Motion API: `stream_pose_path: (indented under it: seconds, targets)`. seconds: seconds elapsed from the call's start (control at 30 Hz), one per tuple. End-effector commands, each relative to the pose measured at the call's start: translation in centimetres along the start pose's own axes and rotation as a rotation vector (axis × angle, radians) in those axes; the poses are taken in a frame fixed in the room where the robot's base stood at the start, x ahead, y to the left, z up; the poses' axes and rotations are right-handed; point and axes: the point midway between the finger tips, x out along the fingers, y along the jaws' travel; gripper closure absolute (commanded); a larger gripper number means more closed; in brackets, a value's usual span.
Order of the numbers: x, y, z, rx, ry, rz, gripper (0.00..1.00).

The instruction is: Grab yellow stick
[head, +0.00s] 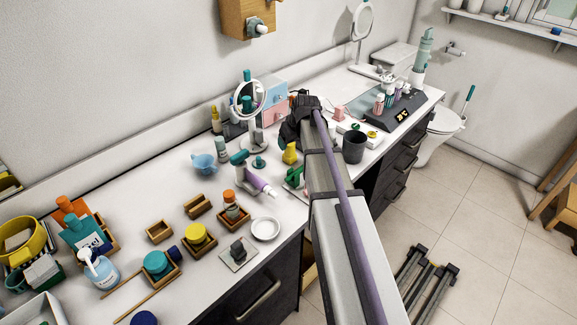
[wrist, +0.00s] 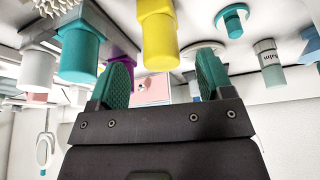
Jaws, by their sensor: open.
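The yellow stick (wrist: 158,42) is a stout yellow cylinder with a wider section. In the wrist view, which looks upside down, it lies ahead of my gripper (wrist: 164,68), in line with the gap between the two green finger pads. The fingers are apart and neither visibly touches it. In the head view the yellow stick (head: 290,154) stands on the counter just below my dark gripper (head: 297,132). The fingertips are hard to make out there.
In the head view a dark cup (head: 354,148) and a round mirror (head: 249,99) stand nearby.

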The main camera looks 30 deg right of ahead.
Motion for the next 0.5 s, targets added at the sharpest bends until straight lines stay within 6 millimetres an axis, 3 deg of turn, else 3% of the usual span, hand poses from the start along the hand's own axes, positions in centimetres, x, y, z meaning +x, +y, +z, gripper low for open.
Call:
stream_pose_path:
  seconds: [0.17, 0.4, 0.5]
  targets:
    - [0.8, 0.0, 0.0, 0.000, 0.000, 0.000, 0.27]
    - [5.6, 0.0, 0.1, 0.000, 0.000, 0.000, 0.27]
    - [5.8, -0.1, -0.1, 0.001, -0.001, 0.000, 0.27]
